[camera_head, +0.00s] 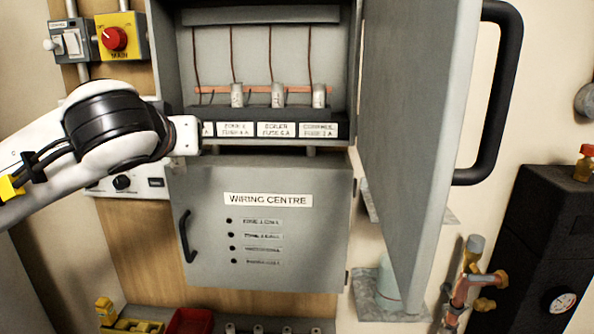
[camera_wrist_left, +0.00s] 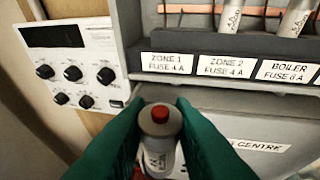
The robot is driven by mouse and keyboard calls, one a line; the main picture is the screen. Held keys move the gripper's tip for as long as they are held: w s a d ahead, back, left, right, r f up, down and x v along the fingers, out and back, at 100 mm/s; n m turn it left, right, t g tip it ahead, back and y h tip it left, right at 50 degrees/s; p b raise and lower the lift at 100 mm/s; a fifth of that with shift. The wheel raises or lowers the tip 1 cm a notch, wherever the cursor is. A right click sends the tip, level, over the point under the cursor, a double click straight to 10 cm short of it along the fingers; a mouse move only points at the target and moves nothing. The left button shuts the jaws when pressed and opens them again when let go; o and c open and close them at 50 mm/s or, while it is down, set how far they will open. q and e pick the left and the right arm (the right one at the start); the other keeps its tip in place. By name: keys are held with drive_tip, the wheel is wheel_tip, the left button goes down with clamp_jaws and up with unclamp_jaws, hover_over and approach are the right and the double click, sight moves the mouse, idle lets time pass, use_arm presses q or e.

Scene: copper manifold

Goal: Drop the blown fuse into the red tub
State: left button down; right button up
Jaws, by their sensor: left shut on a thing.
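My left gripper (camera_wrist_left: 160,125) is shut on a pale cylindrical fuse (camera_wrist_left: 158,148) with a red button-like end, which faces the wrist camera. The green fingers clasp it from both sides, in front of the cabinet below the ZONE 1 label. In the head view my left arm reaches in from the left to the cabinet's lower left corner; the fingers and fuse are hidden there. The red tub (camera_head: 190,321) stands at the bottom edge, below the wiring centre, partly cut off. My right gripper is not in view.
The open fuse cabinet (camera_head: 265,15) holds several pale fuses (camera_head: 277,95); no fuse shows above the ZONE 1 label (camera_wrist_left: 167,63). Its grey door (camera_head: 415,120) swings out on the right. A yellow tray (camera_head: 135,326) is left of the tub, and a rack (camera_head: 270,329) is right of it.

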use_arm(q)
drive_tip(key=s+f+h, duration=0.1)
drive_tip(key=f, duration=1)
drive_tip(key=s+f+m+h, duration=0.1)
drive_tip(key=s+f, duration=0.1)
drive_tip(key=f, duration=0.9)
drive_tip(key=shift+s+d+f+m, duration=0.3)
